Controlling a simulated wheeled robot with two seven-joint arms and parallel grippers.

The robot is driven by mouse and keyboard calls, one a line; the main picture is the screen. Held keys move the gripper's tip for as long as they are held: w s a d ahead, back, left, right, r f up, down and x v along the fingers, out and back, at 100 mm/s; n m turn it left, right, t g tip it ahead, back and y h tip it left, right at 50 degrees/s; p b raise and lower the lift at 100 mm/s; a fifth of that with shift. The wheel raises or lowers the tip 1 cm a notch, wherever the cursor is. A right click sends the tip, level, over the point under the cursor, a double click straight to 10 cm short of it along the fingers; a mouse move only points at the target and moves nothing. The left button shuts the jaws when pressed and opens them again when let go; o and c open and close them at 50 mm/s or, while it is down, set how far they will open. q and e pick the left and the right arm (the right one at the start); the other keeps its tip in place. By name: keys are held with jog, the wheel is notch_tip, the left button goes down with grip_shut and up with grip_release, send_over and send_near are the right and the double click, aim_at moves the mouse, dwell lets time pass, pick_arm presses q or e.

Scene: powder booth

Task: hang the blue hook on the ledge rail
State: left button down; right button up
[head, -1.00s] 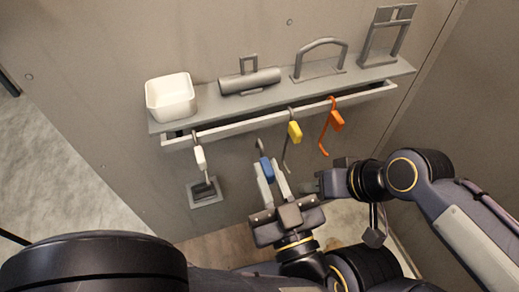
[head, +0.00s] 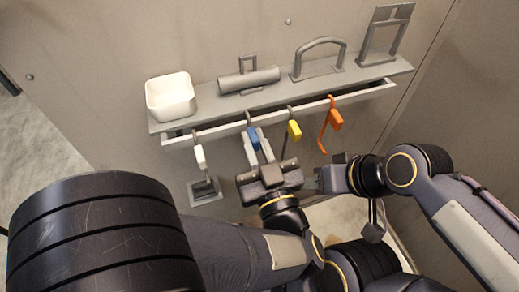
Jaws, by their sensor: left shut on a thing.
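The blue hook (head: 253,140) is between the fingers of my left gripper (head: 256,146), which is shut on its blue block. Its grey curved top reaches the height of the ledge rail (head: 220,130), between the white hook (head: 199,155) and the yellow hook (head: 293,131). I cannot tell whether the curve is over the rail or only in front of it. The hook's lower part is hidden by the gripper. My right gripper (head: 322,180) is to the right and lower, apart from the hooks; its jaw state is unclear.
The orange hook (head: 331,124) hangs on the rail further right. On the ledge (head: 215,106) stand a white bin (head: 170,97), a grey roller (head: 249,80), an arched handle (head: 318,59) and a grey frame (head: 386,38). A grey wall bracket (head: 203,191) sits below left.

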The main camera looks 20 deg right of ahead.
pick_arm(q)
jog(key=shift+w, duration=1.1)
jog(key=shift+f+b, duration=1.2)
jog(key=shift+f, duration=0.25)
jog(key=c, duration=1.3)
grip_release()
jog(key=shift+s, duration=0.15)
jog(key=shift+s+d+f+b, duration=0.1)
jog(key=shift+s+f+b, duration=0.2)
jog(key=shift+s, duration=0.95)
jog(key=shift+s+a+f+b, duration=0.1)
jog(key=shift+s+f+b, duration=0.2)
jog(key=shift+s, duration=1)
jog(key=shift+s+d+f+b, duration=0.1)
jog(key=shift+s+f+b, duration=0.2)
jog(key=shift+s, duration=0.95)
